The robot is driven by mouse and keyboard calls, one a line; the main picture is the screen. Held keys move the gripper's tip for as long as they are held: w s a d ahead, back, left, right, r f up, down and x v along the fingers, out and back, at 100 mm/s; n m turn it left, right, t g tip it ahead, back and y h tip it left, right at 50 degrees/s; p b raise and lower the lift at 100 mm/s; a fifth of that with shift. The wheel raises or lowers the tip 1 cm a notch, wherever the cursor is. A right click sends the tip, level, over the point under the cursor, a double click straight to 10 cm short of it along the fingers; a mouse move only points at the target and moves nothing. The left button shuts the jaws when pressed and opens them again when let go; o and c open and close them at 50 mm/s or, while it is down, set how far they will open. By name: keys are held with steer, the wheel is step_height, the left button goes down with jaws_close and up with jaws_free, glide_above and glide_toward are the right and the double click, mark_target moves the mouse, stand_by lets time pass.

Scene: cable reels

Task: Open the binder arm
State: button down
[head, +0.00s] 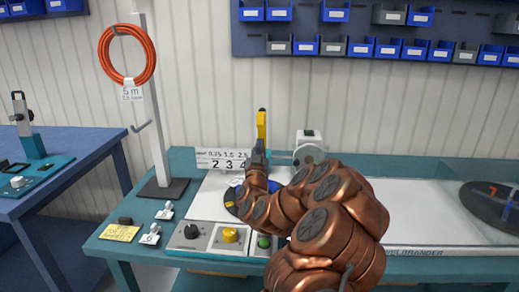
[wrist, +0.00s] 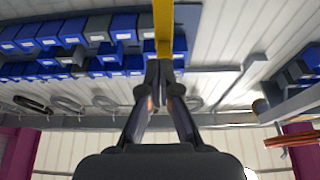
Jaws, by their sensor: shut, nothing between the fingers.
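A yellow upright bar (head: 261,125), which looks like the binder arm, stands at the back of the teal bench's machine. In the wrist view the yellow bar (wrist: 163,30) runs down from the top edge to my fingertips. My gripper (head: 258,150) is shut and empty, with its tips up against or just in front of the bar's lower part; I cannot tell whether they touch. In the wrist view my gripper (wrist: 157,75) has its fingertips together. My own arm hides part of the machine and the bar's base.
The teal bench (head: 110,245) carries a black knob (head: 190,231), a yellow button (head: 230,235) and a green button (head: 264,241). A number card (head: 222,160) and a white device (head: 308,145) stand behind. A post holds an orange cable coil (head: 104,55). A dark reel (head: 492,205) lies right.

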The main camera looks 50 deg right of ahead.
mark_target(263, 117)
steer(key=shift+p+x, duration=1.15)
steer(key=shift+x, duration=4)
steer(key=shift+d, duration=0.1)
steer(key=shift+w+d+r+g+y+p, duration=0.55)
steer(key=shift+d+r+p, duration=0.25)
steer(key=shift+p, duration=0.25)
steer(key=shift+w+d+f, duration=0.15)
steer(key=shift+w+d, duration=0.1)
steer(key=shift+w, duration=0.05)
steer(key=shift+w+d+r+b, duration=0.25)
steer(key=shift+w+d+b, duration=0.15)
steer(key=shift+d+b, duration=0.15)
steer(key=v, duration=1.2)
